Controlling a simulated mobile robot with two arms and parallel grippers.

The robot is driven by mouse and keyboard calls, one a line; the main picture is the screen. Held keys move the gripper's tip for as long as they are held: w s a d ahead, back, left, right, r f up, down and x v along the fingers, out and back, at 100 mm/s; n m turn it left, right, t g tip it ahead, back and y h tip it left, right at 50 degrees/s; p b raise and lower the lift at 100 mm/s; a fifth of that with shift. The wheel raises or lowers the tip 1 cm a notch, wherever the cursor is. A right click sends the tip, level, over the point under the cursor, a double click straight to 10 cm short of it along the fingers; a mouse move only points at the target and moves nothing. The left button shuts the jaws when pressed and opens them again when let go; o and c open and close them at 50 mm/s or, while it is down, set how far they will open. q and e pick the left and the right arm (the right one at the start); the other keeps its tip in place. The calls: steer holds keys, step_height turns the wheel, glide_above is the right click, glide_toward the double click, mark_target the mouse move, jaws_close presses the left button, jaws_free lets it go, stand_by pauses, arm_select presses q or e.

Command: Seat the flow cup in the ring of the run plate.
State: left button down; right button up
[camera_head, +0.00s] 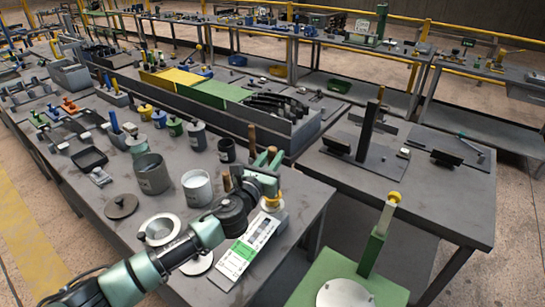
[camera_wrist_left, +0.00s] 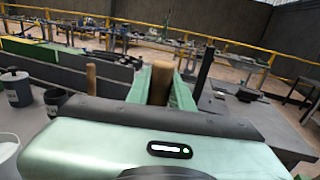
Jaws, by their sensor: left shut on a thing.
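My left gripper (camera_head: 268,160) reaches over the near table's right end. Its green fingers are shut on an upright wooden handle, which shows between them in the left wrist view (camera_wrist_left: 162,80). The lower part of this held thing is hidden behind my wrist, so I cannot tell its shape or confirm it is the flow cup. My right gripper is not in view.
Grey pots (camera_head: 152,174) and a white-filled pot (camera_head: 197,188) stand left of my gripper. A black cup (camera_head: 227,150) is behind. A white-and-green card (camera_head: 247,248) lies right of my forearm. A green stand (camera_head: 372,250) is at lower right. A gap separates the right table (camera_head: 440,205).

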arm_select(q)
steer(key=shift+f+b, duration=1.45)
steer(key=shift+f, duration=0.35)
steer(key=c, duration=1.2)
jaws_free()
steer(key=shift+o, duration=0.2)
